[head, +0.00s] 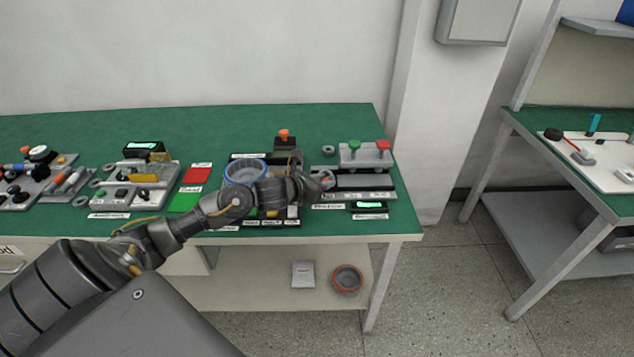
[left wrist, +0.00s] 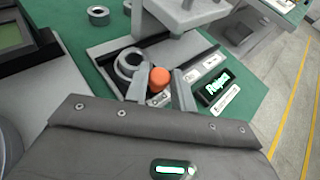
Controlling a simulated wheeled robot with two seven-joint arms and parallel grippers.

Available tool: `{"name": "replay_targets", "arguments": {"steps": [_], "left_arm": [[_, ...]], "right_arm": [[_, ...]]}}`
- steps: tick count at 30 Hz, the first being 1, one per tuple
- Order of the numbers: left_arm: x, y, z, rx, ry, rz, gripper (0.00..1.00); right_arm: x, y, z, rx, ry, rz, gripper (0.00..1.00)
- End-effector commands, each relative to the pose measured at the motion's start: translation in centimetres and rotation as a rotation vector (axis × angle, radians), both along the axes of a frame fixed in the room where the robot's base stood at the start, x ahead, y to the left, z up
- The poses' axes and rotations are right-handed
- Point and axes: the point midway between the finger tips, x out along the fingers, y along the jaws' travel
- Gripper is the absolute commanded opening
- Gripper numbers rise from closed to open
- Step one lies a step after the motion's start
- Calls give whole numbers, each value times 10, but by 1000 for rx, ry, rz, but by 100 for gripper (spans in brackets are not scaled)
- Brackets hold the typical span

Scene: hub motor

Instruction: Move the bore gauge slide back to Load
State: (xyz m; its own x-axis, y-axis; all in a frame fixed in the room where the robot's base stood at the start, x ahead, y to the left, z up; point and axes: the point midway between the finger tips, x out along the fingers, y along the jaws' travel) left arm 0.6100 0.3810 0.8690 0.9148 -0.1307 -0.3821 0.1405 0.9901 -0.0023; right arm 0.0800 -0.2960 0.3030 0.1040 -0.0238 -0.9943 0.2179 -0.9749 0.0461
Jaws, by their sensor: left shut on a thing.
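The bore gauge station (head: 378,182) stands at the right end of the green bench, with a dark rail along it. In the left wrist view its slide carries an orange round knob (left wrist: 160,77), and a grey metal ring (left wrist: 131,62) sits beside the knob. My left gripper (head: 323,181) reaches to the left part of the rail. In the wrist view its fingers (left wrist: 159,90) are shut on the orange knob. A small display (left wrist: 216,85) beside the rail shows green text that looks like "Reject". The gripper hides part of the slide in the head view. My right gripper is not in view.
A green knob (head: 354,145) and a red knob (head: 383,146) stand on the block behind the rail. A blue-rimmed round bowl (head: 245,171) is left of my gripper. Red (head: 196,175) and green (head: 186,200) mats lie farther left. The bench's right edge is close to the station.

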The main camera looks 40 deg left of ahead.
Motion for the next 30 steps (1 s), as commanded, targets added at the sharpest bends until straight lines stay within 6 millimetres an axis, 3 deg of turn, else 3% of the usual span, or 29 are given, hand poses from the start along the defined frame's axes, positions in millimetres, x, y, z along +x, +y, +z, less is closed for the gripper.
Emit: {"name": "replay_targets", "arguments": {"steps": [11, 12, 16, 25, 30], "left_arm": [[-2, 3, -1, 5, 3, 3, 0], [-2, 3, -1, 5, 3, 3, 29], [-1, 3, -1, 4, 3, 2, 46], [-1, 1, 0, 3, 2, -1, 46], [-18, 5, 5, 7, 3, 0, 46]], "right_arm": [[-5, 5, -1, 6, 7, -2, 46], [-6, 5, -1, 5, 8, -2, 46], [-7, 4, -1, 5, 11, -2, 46], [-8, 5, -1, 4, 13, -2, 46], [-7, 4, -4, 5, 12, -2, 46]]}}
